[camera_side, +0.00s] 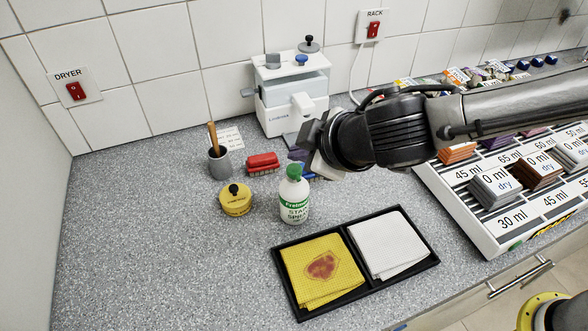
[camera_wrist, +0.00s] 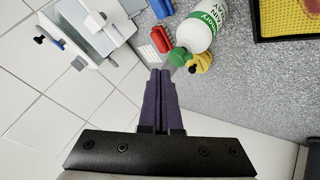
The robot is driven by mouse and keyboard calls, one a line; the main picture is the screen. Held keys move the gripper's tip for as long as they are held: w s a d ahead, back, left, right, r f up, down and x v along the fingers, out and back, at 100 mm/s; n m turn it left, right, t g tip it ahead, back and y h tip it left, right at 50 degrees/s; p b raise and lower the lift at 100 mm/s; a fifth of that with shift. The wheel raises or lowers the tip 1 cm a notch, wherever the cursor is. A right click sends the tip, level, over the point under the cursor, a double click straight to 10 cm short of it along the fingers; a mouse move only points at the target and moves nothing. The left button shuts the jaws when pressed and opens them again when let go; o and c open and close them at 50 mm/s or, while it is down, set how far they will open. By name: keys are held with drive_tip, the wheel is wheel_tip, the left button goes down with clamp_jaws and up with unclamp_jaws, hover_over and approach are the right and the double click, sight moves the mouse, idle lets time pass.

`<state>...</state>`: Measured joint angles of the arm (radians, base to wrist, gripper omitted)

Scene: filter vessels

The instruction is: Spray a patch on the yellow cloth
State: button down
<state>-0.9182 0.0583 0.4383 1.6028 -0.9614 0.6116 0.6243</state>
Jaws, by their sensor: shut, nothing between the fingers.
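The yellow cloth (camera_side: 305,287) lies folded in the left half of a black tray (camera_side: 287,282), with a reddish-brown stain on its top. A corner of the cloth shows at the top right of the wrist view (camera_wrist: 290,17). A white bottle (camera_side: 294,208) with a green cap and a spray label stands upright behind the tray; it also shows in the wrist view (camera_wrist: 201,32). My gripper (camera_wrist: 160,74) is shut and empty, its dark purple fingers together. In the side view my gripper (camera_side: 298,156) hangs above and behind the bottle, apart from it.
A folded white cloth (camera_side: 390,246) fills the tray's right half. A yellow tin (camera_side: 236,200), a red brush (camera_side: 263,161), a grey cup (camera_side: 219,163) and a white machine (camera_side: 291,95) stand left and behind. A rack of labelled stacks (camera_side: 465,210) is at right. The left counter is clear.

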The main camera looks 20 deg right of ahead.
sight(300, 172)
drive_tip(key=shift+f, duration=0.15)
idle(0.4)
drive_tip(key=shift+f, duration=0.3)
drive_tip(key=shift+f, duration=0.65)
idle(0.8)
drive_tip(key=shift+r, duration=1.05)
drive_tip(key=shift+r, duration=0.1)
drive_tip(key=shift+r, duration=2.95)
